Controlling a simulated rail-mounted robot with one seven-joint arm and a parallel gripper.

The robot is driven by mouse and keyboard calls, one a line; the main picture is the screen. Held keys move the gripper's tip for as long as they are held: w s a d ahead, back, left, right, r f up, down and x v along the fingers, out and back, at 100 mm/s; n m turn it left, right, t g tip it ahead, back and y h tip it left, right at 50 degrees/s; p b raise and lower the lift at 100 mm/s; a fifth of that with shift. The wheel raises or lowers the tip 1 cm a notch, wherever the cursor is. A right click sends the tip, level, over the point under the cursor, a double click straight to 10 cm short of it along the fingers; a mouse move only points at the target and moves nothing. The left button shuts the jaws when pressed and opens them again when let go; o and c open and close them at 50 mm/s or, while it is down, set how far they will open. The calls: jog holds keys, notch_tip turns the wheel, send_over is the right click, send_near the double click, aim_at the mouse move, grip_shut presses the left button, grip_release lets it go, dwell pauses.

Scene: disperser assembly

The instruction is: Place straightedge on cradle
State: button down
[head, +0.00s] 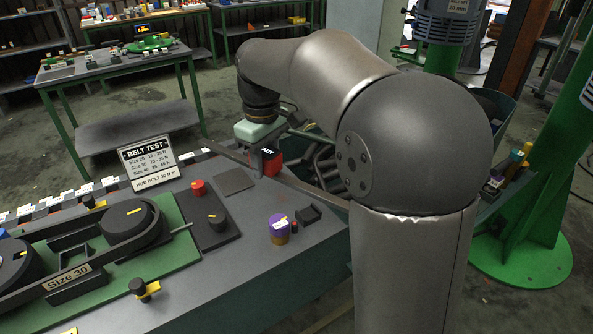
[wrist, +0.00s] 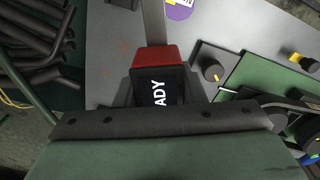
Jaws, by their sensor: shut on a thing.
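The straightedge (head: 315,193) looks like a long thin dark bar running along the table's far right edge. In the wrist view the straightedge (wrist: 154,22) is a grey strip leading up from a red and black block. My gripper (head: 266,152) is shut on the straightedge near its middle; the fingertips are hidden. The red and black block (head: 271,161), with partly readable white letters, is right at the grip; I cannot tell if it is part of the straightedge. A small dark notched block (head: 308,214) on the table may be the cradle, but I cannot be sure.
A purple-topped cylinder (head: 279,230) stands near the front edge. A red knob (head: 198,187) and black knob (head: 217,222) are left of it. The belt rig (head: 120,235) and BELT TEST sign (head: 148,161) fill the left.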

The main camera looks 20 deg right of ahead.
jog(key=w+d+f+p, duration=0.1)
jog(key=w+f, duration=0.2)
jog(key=w, duration=0.1)
jog(key=w+d+f+p, duration=0.1)
jog(key=w+d+f, duration=0.1)
jog(key=w+f, duration=0.1)
jog(key=w+d+f, duration=0.1)
jog(key=w+f, duration=0.2)
jog(key=w, duration=0.2)
jog(key=shift+d+f+p, duration=0.2)
jog(key=shift+d+p, duration=0.15)
jog(key=shift+p, duration=0.05)
jog(key=shift+f, duration=1.55)
jog(key=shift+f, duration=0.4)
jog(key=shift+f, duration=0.25)
jog(key=shift+w, duration=0.1)
jog(key=c, duration=0.9)
grip_release()
